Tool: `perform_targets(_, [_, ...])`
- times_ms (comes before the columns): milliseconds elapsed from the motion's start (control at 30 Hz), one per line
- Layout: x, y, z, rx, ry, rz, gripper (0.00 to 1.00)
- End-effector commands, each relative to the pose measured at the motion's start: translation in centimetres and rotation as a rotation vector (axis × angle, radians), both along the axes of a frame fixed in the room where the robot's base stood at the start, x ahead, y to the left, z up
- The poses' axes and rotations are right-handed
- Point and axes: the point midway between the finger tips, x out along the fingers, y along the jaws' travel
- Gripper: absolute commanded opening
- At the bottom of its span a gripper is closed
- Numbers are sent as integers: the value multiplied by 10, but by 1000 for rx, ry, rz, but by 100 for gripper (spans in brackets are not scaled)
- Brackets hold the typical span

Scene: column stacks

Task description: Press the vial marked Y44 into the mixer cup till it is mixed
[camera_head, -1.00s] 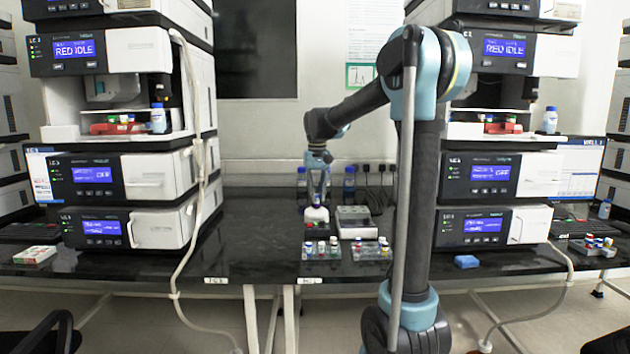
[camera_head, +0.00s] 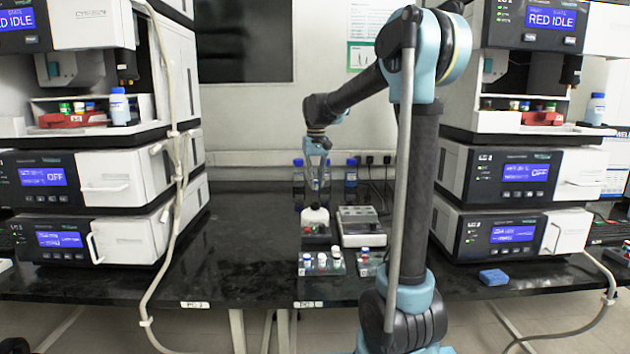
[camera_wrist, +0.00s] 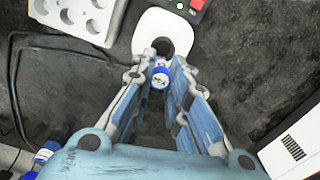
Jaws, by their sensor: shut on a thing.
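My gripper (camera_head: 318,185) hangs above the mixer (camera_head: 315,222), fingers pointing down. In the wrist view my gripper (camera_wrist: 160,88) is shut on a small vial (camera_wrist: 160,78) with a blue-rimmed, white-topped cap. The mark on the cap is too small to read. The mixer has a white top and a dark base with a red button. Its dark round cup (camera_wrist: 163,46) lies just beyond the vial in the wrist view. In the head view there is a gap between the fingertips and the mixer's top, so the vial is clear of the cup.
A vial rack (camera_head: 322,265) stands in front of the mixer, with another rack (camera_head: 370,264) at its right. A grey device with round wells (camera_head: 360,227) is right of the mixer. Blue-capped bottles (camera_head: 350,172) stand behind. The bench left of the mixer is clear.

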Motion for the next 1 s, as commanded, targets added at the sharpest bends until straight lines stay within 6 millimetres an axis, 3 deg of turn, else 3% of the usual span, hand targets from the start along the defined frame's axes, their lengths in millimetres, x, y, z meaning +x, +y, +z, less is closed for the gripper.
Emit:
perform_targets(533, [-1,6,-33,0,0,7,0])
perform_targets(1000, [-1,6,-36,0,0,7,0])
